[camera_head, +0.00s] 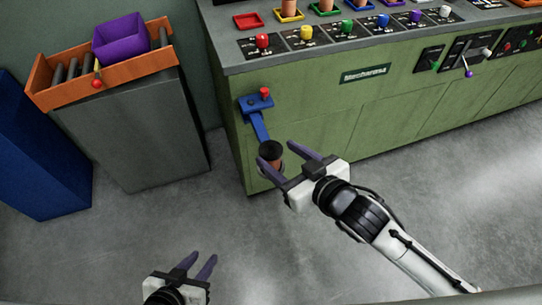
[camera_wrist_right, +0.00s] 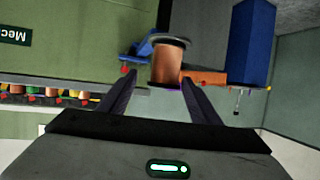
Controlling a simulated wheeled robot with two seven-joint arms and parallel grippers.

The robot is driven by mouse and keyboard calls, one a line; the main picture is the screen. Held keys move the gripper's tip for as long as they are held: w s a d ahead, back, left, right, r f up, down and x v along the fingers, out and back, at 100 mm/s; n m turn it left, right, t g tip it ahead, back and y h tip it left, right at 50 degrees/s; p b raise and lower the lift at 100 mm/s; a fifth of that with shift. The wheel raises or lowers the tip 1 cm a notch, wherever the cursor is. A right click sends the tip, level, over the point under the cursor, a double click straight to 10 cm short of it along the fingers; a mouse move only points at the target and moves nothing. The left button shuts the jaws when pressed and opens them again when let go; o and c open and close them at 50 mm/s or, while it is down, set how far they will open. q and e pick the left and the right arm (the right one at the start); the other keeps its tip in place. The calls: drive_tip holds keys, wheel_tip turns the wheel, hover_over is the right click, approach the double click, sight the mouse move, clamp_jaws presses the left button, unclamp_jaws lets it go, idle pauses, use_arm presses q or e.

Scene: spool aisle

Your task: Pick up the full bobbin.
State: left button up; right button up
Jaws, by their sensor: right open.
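The full bobbin (camera_head: 271,151) has a dark flange and copper-coloured winding. It is at the lower end of a blue bracket arm (camera_head: 258,125) on the front of the green machine. My right gripper (camera_head: 277,153) is open, its purple-grey fingers pointing at the bobbin. In the right wrist view the bobbin (camera_wrist_right: 167,65) shows just beyond and between the fingertips (camera_wrist_right: 160,82); I see no finger closed on it. Contact cannot be told. My left gripper (camera_head: 201,259) is open and empty, low over the floor at the bottom of the head view.
The green machine (camera_head: 340,115) carries several coloured trays with bobbins and knobs on top. A grey cabinet (camera_head: 140,130) holds an orange tray (camera_head: 40,80) with a purple bin (camera_head: 120,40). A blue block (camera_head: 40,150) stands far left. The floor between is clear.

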sight(262, 147)
drive_tip(key=x, duration=0.7)
drive_tip(key=shift+s+a+f+b, duration=0.2)
drive_tip(key=shift+a+b, duration=0.1)
drive_tip(key=shift+a, duration=0.1)
drive_tip(key=shift+r, duration=0.1)
drive_tip(key=c, duration=1.2)
